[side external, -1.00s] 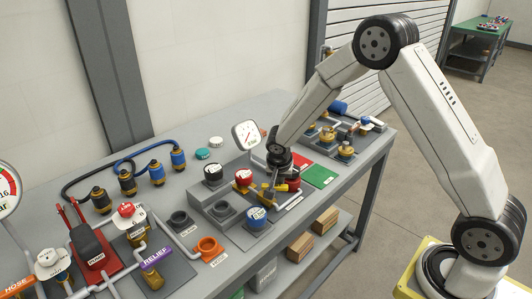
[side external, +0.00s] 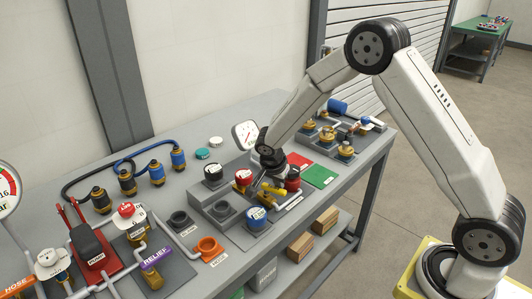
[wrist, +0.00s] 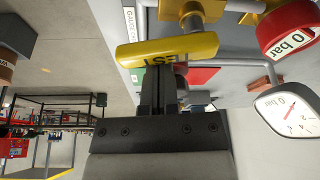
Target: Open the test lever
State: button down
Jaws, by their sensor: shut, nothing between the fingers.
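The yellow test lever (wrist: 168,49), marked with partly hidden "TEST" lettering, lies across the upper middle of the wrist view. It sits on a metal valve stem (wrist: 192,20). My gripper (wrist: 160,76) is shut and empty, its fingertips right at the lever's near side; I cannot tell whether they touch it. In the side view the lever (side external: 272,193) shows as a small yellow bar among the capped fittings, with my gripper (side external: 268,172) just above and behind it. The fingertips are hard to make out there.
A white-faced gauge (wrist: 287,109) and a red 0 bar cap (wrist: 290,32) are on the right in the wrist view. A green plate (side external: 320,175) lies flat to the right.

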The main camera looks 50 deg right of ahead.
jog(key=shift+w+a, duration=0.25)
jog(key=shift+w, duration=0.2)
jog(key=shift+d, duration=0.1)
jog(key=shift+d, duration=0.4)
jog(key=d, duration=0.3)
jog(key=v, duration=1)
jog(key=shift+w, duration=0.35)
jog(key=s+a+n+t+y, duration=0.1)
jog(key=s+a+n+y, duration=0.1)
jog(key=s+n, duration=0.6)
jog(key=s+a+n+y, duration=0.1)
jog(key=s+a+n, duration=0.3)
jog(key=s+n, duration=0.3)
jog(key=s, duration=0.4)
jog(key=shift+s+f+n+t+y, duration=0.3)
jog(key=shift+f+n+t+y, duration=0.1)
